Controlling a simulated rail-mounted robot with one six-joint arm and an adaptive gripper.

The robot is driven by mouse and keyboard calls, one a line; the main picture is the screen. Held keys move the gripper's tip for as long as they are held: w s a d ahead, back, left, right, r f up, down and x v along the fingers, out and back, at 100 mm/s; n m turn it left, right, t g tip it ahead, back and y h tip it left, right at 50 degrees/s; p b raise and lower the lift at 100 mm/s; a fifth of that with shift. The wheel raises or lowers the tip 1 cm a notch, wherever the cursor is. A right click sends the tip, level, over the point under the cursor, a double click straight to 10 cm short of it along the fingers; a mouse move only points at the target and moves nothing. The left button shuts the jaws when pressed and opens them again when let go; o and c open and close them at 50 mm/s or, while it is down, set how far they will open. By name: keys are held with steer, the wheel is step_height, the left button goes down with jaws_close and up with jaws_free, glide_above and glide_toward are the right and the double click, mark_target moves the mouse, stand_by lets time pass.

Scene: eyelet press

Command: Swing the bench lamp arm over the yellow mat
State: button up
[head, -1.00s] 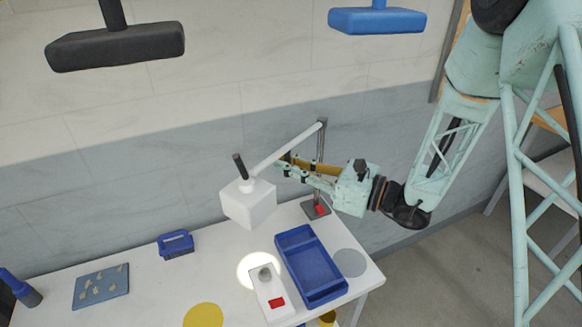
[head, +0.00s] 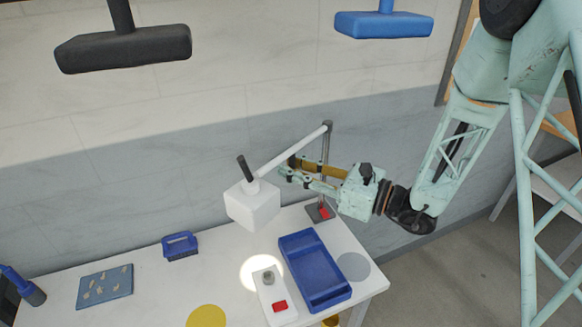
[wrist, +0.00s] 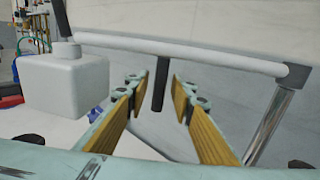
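The bench lamp has a white cube head (head: 252,205) with a black knob on top, a white arm (head: 292,151) and a grey post at the right. Its head hangs above a bright lit spot on the table. The yellow mat (head: 207,316) is a round disc at the table's front edge, left of the lit spot. My gripper (head: 288,168) is open, by the lamp arm near the post. In the wrist view a dark rod (wrist: 158,92) hangs from the lamp arm, in line between the open fingers. I cannot tell whether they touch it.
A blue bin (head: 290,243), a white box with a red button (head: 280,307) and a grey disc (head: 353,266) lie below the lamp. A blue caddy (head: 181,247) and a blue tray (head: 104,286) stand further left. The grey wall is close behind.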

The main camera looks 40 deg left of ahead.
steer(key=w+d, duration=0.2)
steer(key=d, duration=0.9)
steer(key=shift+d, duration=0.3)
steer(key=shift+r, duration=0.15)
stand_by(0.6)
steer(key=s+d+r+n+g+h+b, duration=0.1)
steer(key=s+d+r+n+h, duration=0.35)
steer(key=s+d, duration=0.4)
steer(key=s+d+r+n+g+h+b, duration=0.1)
steer(key=s+d+r+n+g+h, duration=0.15)
steer(key=s+d+r+n, duration=0.45)
steer(key=s+d+n+t+h, duration=0.1)
steer(key=s+d+t+h, duration=0.2)
steer(key=d, duration=0.9)
steer(key=s+d+n+t+h+b, duration=0.1)
steer(key=s+d+n+t+h, duration=0.1)
steer(key=d, duration=1.1)
steer(key=s+d+n+t+h+b, duration=0.1)
steer(key=s+d+t+h, duration=0.3)
steer(key=d, duration=0.8)
steer(key=shift+s+d+r+t+h, duration=0.25)
steer(key=shift+s+d+t+h, duration=0.1)
steer(key=shift+t+h, duration=0.55)
